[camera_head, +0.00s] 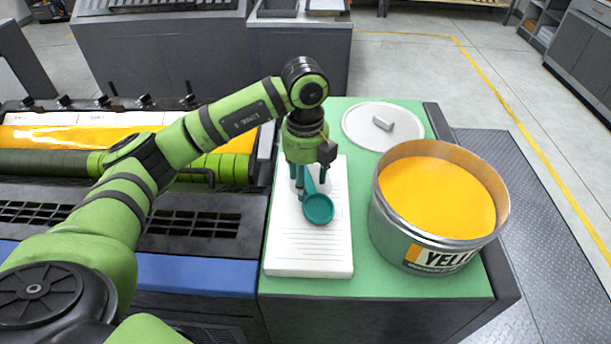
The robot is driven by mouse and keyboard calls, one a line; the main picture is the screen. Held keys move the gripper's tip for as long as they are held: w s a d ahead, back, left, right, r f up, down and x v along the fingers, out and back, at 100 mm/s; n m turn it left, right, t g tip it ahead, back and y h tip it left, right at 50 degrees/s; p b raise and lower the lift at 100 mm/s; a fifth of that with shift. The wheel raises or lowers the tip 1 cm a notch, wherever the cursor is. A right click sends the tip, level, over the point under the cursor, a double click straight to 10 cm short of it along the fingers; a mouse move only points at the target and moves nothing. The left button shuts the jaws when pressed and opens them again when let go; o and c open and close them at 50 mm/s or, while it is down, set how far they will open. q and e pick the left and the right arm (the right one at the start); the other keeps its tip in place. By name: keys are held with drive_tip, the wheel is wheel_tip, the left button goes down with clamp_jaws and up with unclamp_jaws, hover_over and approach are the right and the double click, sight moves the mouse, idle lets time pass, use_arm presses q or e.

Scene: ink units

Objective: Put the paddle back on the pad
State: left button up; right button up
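The teal paddle (318,209) has a round, shallow bowl and a short handle. It is over the white lined pad (310,255), with its bowl toward the front, and looks to lie on it. My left gripper (308,187) points down over the pad at the handle. Its fingers look spread, one on each side of the handle, and they partly hide it. I cannot tell whether a finger touches the handle. My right gripper is not in view.
An open can of yellow ink (437,195) stands on the green top (390,280) right of the pad. A round grey lid (382,124) with a handle lies behind it. The press with its yellow-inked roller (75,137) is on the left.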

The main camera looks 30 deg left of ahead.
use_arm(q)
drive_tip(key=shift+r, duration=0.15)
wheel_tip(320, 180, up, 12)
drive_tip(key=shift+b, duration=0.4)
